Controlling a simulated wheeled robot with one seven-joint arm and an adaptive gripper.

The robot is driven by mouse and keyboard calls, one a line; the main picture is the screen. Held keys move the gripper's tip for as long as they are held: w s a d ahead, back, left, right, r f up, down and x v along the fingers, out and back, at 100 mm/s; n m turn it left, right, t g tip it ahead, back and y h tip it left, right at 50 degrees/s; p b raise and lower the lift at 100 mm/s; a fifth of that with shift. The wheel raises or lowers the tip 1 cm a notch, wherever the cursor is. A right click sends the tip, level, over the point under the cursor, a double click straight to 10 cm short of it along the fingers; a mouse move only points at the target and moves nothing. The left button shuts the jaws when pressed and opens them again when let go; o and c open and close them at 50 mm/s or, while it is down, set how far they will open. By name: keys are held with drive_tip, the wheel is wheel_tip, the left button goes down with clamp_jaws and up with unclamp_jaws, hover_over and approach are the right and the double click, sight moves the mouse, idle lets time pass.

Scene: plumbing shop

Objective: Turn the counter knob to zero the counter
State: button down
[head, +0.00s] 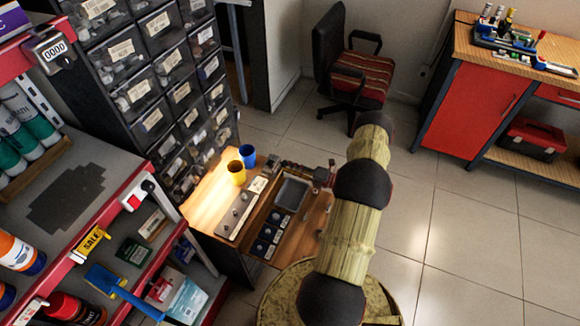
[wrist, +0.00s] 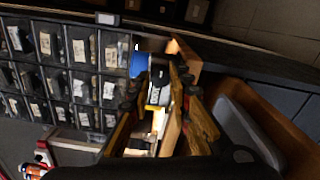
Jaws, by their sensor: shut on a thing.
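A small grey counter (head: 52,50) sits at the red shelf edge at upper left in the head view. Its window appears to read 0000; I cannot make out its knob. My gripper (head: 270,166) is well to the right of it, low over the wooden worktop beside the drawer cabinet. In the wrist view my gripper (wrist: 160,95) has its fingers on both sides of a small black-and-white thing (wrist: 158,88) and is shut on it. Fingers hide part of this thing, and I cannot tell what it is.
A yellow cup (head: 237,173) and a blue cup (head: 248,155) stand on the worktop near my gripper. A grey tray (head: 292,192) lies to the right. The drawer cabinet (head: 160,70) rises behind. Open floor (head: 460,230) lies to the right.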

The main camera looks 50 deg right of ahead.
drive_tip(key=shift+m, duration=0.3)
drive_tip(key=c, duration=1.7)
unclamp_jaws()
drive_tip(key=shift+o, duration=0.3)
drive_tip(key=shift+d, duration=0.1)
drive_tip(key=v, duration=1.2)
drive_tip(key=shift+r, duration=0.1)
